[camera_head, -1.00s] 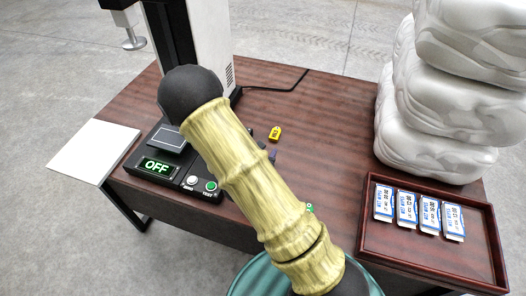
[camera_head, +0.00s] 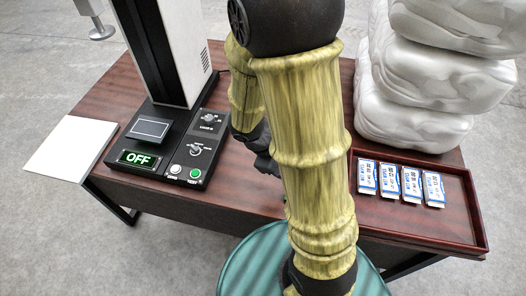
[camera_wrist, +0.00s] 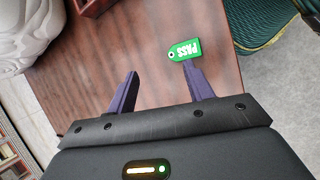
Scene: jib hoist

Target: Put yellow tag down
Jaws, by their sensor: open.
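The yellow tag does not show in either current view; my arm covers the part of the table where it lay in the earlier head view. In the wrist view, my gripper (camera_wrist: 160,72) is open, with nothing between its two dark purple fingers. A green tag marked PASS (camera_wrist: 185,49) lies on the wooden table (camera_wrist: 135,40) just beyond the right fingertip; I cannot tell whether they touch. In the head view, my arm crosses the middle of the table and mostly hides the gripper.
A tester (camera_head: 155,159) showing OFF stands on the table's left, beside a white panel (camera_head: 72,148). At the right are a dark red tray (camera_head: 420,231) with several small boxes (camera_head: 389,180) and stacked white bundles (camera_head: 415,110). A teal round seat (camera_head: 240,262) is in front.

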